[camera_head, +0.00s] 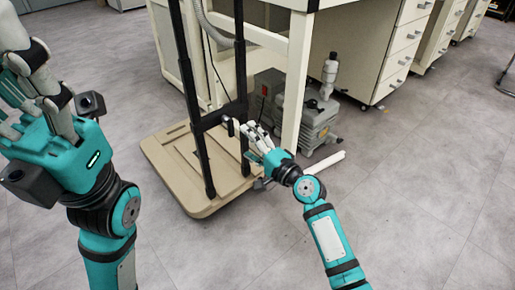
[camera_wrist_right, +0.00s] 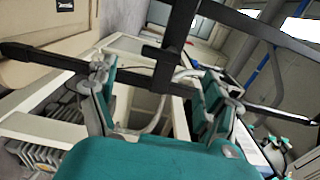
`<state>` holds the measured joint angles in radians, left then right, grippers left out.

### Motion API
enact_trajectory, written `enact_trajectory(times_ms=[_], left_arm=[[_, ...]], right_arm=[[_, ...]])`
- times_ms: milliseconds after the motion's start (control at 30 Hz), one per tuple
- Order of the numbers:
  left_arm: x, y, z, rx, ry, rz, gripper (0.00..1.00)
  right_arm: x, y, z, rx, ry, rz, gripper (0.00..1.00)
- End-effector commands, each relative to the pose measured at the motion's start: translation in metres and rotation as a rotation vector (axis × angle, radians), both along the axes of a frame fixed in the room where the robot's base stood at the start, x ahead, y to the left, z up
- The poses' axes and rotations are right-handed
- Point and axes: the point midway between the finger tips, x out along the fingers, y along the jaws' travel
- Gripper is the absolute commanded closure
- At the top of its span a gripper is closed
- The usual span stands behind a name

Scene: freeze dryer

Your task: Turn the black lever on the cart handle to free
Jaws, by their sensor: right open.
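The black cart handle (camera_head: 200,120) rises as two posts from a tan platform, joined by a crossbar. A small black lever (camera_head: 229,126) sticks out from the crossbar; a short black piece also juts from the bar in the right wrist view (camera_wrist_right: 160,54). My right gripper (camera_head: 252,138) is open beside the lever, just to its right in the head view. In the right wrist view its fingers (camera_wrist_right: 165,85) stand on either side of the handle's black bars. I cannot tell whether they touch. My left gripper (camera_head: 22,85) is at the left edge, partly cut off, away from the handle.
The tan cart platform (camera_head: 170,165) sits on the grey floor. A grey pump (camera_head: 315,122) stands behind my right gripper, by a white table leg (camera_head: 297,80). White drawer cabinets (camera_head: 400,55) line the back right. The floor at front right is clear.

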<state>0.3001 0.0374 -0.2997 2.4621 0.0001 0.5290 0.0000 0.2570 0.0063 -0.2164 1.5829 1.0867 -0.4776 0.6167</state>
Motion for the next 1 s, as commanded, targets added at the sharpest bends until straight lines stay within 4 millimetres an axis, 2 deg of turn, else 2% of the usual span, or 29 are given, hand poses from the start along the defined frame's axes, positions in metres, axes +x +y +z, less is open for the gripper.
enact_trajectory(times_ms=[100, 267, 800, 900, 967, 1000], left_arm=[[0.0, 0.0, 0.0, 0.0, 0.001, 0.0, 0.6], [0.0, 0.0, 0.0, 0.001, 0.001, 0.0, 0.6], [0.001, 0.0, 0.0, 0.001, 0.003, 0.0, 0.6], [0.005, 0.0, 0.001, 0.0, 0.025, -0.001, 0.6], [0.009, 0.001, 0.0, -0.001, 0.053, -0.002, 0.6], [0.012, 0.001, -0.002, -0.003, 0.073, -0.004, 0.6]], right_arm=[[-0.016, -0.012, -0.001, -0.001, 0.002, -0.001, 0.17], [-0.027, -0.02, 0.0, 0.0, 0.0, -0.001, 0.17], [-0.028, -0.022, 0.002, -0.004, -0.006, -0.006, 0.17], [-0.032, -0.031, 0.018, -0.051, -0.076, -0.067, 0.17], [-0.038, -0.043, 0.041, -0.115, -0.174, -0.15, 0.17], [-0.044, -0.054, 0.061, -0.167, -0.257, -0.219, 0.17]])
